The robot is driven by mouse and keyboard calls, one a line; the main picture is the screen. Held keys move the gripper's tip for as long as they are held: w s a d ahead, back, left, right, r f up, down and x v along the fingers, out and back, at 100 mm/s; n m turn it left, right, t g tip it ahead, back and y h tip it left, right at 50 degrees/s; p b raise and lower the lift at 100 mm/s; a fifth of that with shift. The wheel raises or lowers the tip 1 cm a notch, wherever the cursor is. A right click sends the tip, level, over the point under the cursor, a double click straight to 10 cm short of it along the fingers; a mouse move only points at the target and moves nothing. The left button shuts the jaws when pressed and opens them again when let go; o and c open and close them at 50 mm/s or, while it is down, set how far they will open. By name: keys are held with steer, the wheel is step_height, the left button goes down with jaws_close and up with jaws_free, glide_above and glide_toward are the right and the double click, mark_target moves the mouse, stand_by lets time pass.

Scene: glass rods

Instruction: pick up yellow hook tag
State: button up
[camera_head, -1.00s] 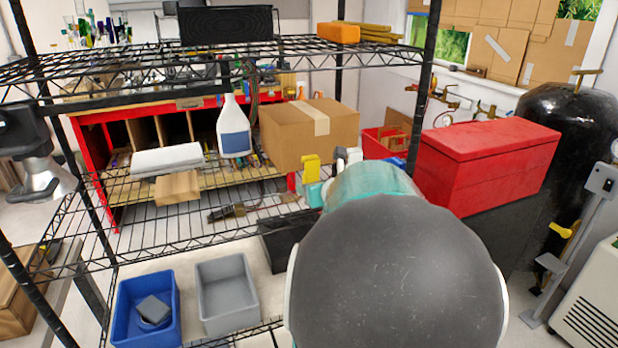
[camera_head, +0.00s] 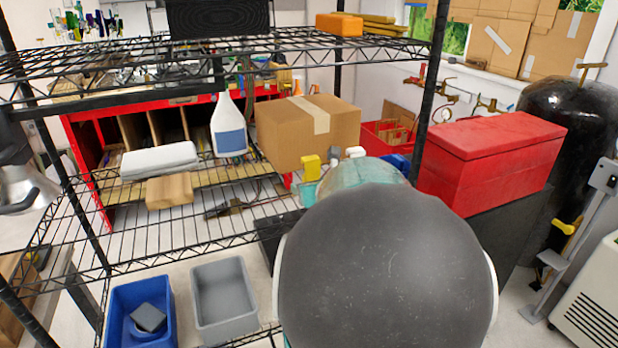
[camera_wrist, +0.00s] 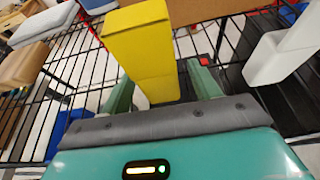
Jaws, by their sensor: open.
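The yellow hook tag (camera_wrist: 140,48) stands out as a blocky yellow piece in the wrist view. Its lower end lies between the two green fingers of my gripper (camera_wrist: 162,82). The fingers are spread, with a gap visible at their sides, and I cannot tell whether either touches it. In the head view the yellow tag (camera_head: 310,167) shows small, just in front of the cardboard box. My own dark rounded arm link hides most of my gripper there.
A white piece (camera_wrist: 285,52) stands close on the right in the wrist view. The cardboard box (camera_head: 308,133) is behind the tag, with a red toolbox (camera_head: 490,160) to the right. Black wire shelving (camera_head: 180,235) surrounds the area. A wooden block (camera_head: 170,191) lies left.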

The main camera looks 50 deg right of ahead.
steer(key=shift+w+d+f, duration=0.15)
steer(key=shift+w, duration=0.05)
steer(key=shift+s, duration=0.1)
steer(key=c, duration=1.1)
steer(key=shift+o, duration=0.2)
